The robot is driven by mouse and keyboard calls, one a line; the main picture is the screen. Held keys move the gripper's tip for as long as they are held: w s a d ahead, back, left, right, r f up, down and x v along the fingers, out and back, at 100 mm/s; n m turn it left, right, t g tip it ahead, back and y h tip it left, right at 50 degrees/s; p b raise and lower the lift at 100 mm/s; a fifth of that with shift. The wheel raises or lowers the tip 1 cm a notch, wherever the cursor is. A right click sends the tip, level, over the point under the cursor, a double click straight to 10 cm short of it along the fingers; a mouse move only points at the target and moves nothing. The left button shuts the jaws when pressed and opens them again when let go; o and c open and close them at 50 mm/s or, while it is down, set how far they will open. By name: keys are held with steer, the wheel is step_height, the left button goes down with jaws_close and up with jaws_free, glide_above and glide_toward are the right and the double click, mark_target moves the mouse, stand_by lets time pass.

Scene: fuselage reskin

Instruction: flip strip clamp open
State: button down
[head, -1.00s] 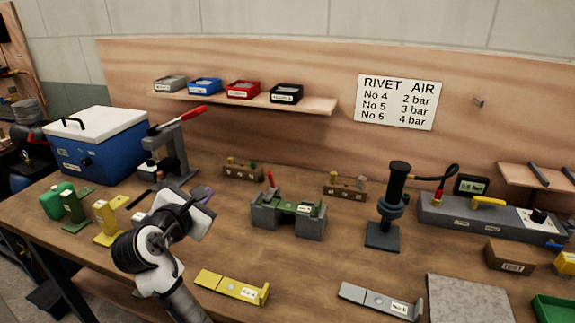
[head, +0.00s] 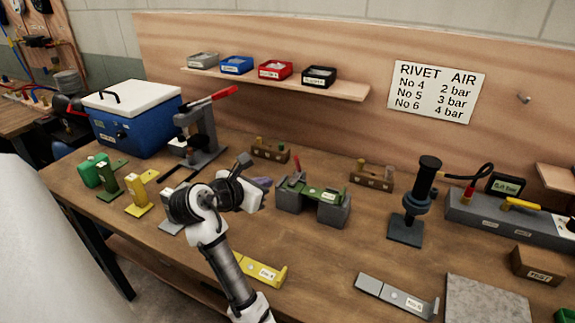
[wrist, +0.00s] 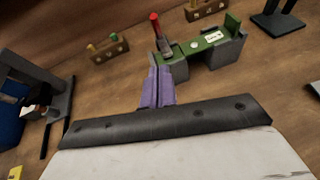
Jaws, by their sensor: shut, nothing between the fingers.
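The strip clamp stands at mid-table: a small red lever (head: 298,163) rises nearly upright at the left end of a green strip (head: 315,191), which bridges two grey blocks (head: 333,213). In the wrist view, the red lever (wrist: 155,24) and green strip (wrist: 200,43) lie just beyond my fingertips. My gripper (head: 262,182) has purple fingers, pressed together and empty, left of the clamp in the head view. The fingers also show in the wrist view (wrist: 156,83), pointing at the lever's base. A small gap to the clamp seems to remain, but its depth is unclear.
A grey press with a red handle (head: 200,140) and a blue cooler (head: 135,125) stand at the left. Drilled wooden blocks (head: 270,151) sit behind. A dark upright tool (head: 422,200) stands right of the clamp. A yellow strip piece (head: 262,271) lies in front.

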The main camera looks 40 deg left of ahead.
steer(key=p+x, duration=0.1)
steer(key=x, duration=0.2)
steer(key=r+p+x, duration=0.1)
steer(key=x, duration=0.2)
steer(key=w+r+p+x, duration=0.1)
steer(key=x, duration=0.2)
steer(key=shift+s, duration=0.1)
steer(key=shift+w+r, duration=0.15)
steer(key=shift+w, duration=0.35)
steer(key=shift+w, duration=0.1)
